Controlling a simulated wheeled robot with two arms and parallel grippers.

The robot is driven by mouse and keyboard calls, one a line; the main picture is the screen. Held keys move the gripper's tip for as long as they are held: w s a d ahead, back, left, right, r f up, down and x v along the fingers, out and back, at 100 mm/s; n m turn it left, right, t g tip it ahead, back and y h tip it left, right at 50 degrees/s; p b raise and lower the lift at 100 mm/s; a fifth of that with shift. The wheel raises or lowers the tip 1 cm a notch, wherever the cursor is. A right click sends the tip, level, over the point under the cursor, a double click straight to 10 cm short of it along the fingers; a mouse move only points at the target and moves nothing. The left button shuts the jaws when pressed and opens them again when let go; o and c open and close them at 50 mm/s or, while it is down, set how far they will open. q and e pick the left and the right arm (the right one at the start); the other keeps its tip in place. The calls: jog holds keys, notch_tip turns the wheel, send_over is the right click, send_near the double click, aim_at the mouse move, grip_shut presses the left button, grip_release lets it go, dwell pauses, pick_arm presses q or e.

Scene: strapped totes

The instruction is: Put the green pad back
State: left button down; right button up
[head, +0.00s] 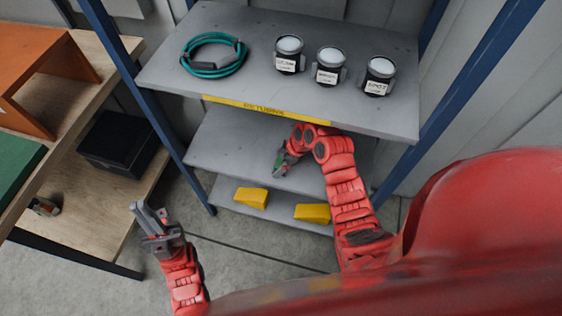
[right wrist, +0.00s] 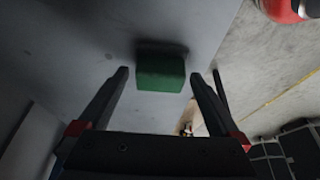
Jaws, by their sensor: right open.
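The green pad (right wrist: 160,72) is a small block on the grey shelf surface in the right wrist view, with a dark shadow along its far side. In the head view a bit of green (head: 278,160) shows at my right gripper (head: 281,168), over the middle shelf (head: 225,145). My right gripper is open, its two fingers (right wrist: 159,76) either side of the pad with gaps; I cannot tell whether the pad is touching the shelf. My left gripper (head: 148,212) is open and empty, over the floor left of the rack.
The top shelf (head: 300,30) holds a coiled teal cable (head: 213,56) and three labelled jars (head: 328,66). Two yellow wedges (head: 251,198) sit on the lowest shelf. Blue posts flank the rack.

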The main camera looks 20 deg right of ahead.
jog(key=shift+r, duration=0.1)
jog(key=shift+r, duration=0.2)
jog(key=shift+d+r+p, duration=0.25)
jog(key=shift+r+p, duration=0.05)
jog(key=shift+r, duration=0.25)
jog(key=s+d, duration=0.2)
jog(key=d, duration=0.1)
jog(key=s+d, duration=0.2)
jog(key=d, duration=0.1)
jog(key=s+d+b, duration=0.1)
jog(key=s+d, duration=0.2)
jog(key=shift+s+d+f, duration=0.1)
jog(key=shift+d+f, duration=0.05)
jog(key=shift+d, duration=0.25)
jog(key=shift+a, duration=0.1)
